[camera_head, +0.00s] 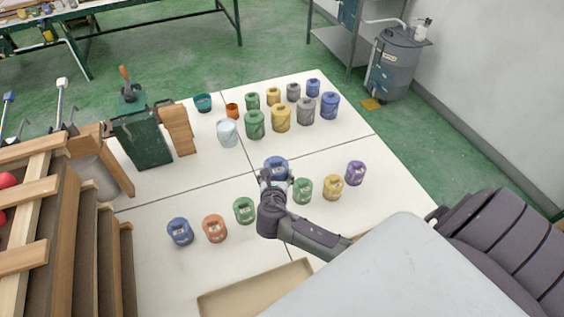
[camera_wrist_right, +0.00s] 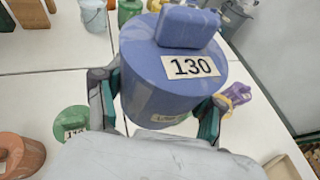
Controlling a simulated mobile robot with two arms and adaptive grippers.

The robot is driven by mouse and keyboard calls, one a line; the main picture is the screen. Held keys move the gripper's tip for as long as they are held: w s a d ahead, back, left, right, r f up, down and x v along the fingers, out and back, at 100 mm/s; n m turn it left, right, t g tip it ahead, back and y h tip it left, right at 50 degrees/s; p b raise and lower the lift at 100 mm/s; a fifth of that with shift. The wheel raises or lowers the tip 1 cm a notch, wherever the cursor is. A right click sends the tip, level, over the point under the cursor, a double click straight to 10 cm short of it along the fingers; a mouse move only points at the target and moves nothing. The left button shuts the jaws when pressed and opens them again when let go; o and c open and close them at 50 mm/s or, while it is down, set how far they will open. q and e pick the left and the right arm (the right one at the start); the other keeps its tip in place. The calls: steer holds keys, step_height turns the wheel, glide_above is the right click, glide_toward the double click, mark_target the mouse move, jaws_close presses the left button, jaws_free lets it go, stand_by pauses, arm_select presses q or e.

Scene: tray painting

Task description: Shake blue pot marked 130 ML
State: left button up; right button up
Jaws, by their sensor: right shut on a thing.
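The blue pot marked 130 (camera_wrist_right: 170,85) fills the middle of the right wrist view, with its label facing the camera. In the head view the blue pot (camera_head: 276,165) is near the middle of the white table. My right gripper (camera_head: 276,178) is shut on it, with one finger on each side (camera_wrist_right: 160,112). The pot looks tilted in the wrist view; whether it touches the table is hard to tell. My left gripper is not in view.
A row of pots stands nearby: blue (camera_head: 180,232), orange (camera_head: 214,228), green (camera_head: 245,210), green (camera_head: 302,190), yellow (camera_head: 333,187) and purple (camera_head: 355,173). More pots stand behind, including a large yellow one (camera_head: 281,118). A shallow tan tray (camera_head: 225,299) lies at the front.

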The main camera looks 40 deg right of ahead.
steer(key=a, duration=0.3)
steer(key=shift+a+r, duration=0.15)
steer(key=shift+a, duration=0.05)
steer(key=d, duration=0.7)
steer(key=shift+d, duration=0.15)
steer(key=a, duration=0.7)
steer(key=shift+a, duration=0.1)
steer(key=d, duration=0.7)
steer(key=a, duration=0.7)
steer(key=shift+d, duration=1.9)
